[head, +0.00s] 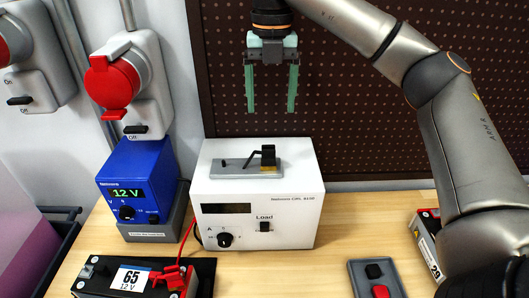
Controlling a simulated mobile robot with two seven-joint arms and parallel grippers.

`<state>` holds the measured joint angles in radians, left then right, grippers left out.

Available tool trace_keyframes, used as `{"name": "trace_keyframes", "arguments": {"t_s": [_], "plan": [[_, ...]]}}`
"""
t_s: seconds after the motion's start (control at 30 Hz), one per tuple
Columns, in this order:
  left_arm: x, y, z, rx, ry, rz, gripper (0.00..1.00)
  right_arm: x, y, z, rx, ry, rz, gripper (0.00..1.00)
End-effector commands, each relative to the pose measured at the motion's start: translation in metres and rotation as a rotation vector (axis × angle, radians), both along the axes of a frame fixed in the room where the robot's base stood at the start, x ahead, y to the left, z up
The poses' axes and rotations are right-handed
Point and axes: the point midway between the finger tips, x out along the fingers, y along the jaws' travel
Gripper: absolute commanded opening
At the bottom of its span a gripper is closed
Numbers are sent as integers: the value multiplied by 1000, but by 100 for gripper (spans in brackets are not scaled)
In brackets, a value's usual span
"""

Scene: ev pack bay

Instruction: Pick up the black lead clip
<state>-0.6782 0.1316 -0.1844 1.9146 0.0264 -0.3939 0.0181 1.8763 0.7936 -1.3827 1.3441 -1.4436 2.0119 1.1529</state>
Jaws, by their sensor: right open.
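A black clip-like part (268,155), which looks like the black lead clip, stands on a grey plate (233,166) on top of the white load tester (300,195). A thin black arm slants down to its left, and a brass-coloured patch shows at its base. My right gripper (271,107) hangs above and behind it in the picture, fingers pointing down. Its green fingers are wide apart with nothing between them. A red clip (169,275) sits on the battery labelled 65 (92,283), with a red lead running to the tester. My left gripper is out of view.
A blue 12 V unit (137,172) stands left of the tester. A grey tray (356,284) with a black and a red piece lies at the front right. A battery labelled 29 (427,238) is partly behind my right arm.

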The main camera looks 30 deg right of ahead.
Motion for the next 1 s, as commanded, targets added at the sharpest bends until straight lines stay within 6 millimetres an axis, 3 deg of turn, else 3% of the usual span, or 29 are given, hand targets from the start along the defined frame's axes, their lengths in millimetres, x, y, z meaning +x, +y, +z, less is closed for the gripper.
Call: {"name": "trace_keyframes", "arguments": {"t_s": [0.1,0.3,0.57,0.83,1.0], "plan": [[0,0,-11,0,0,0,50,-1,0,-26,0,7,1,80],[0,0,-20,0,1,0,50,0,1,-57,3,4,2,80],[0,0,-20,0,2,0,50,0,2,-75,2,3,3,80],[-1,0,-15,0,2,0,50,1,4,-113,2,3,2,80],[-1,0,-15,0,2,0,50,1,4,-121,3,2,3,80]]}}
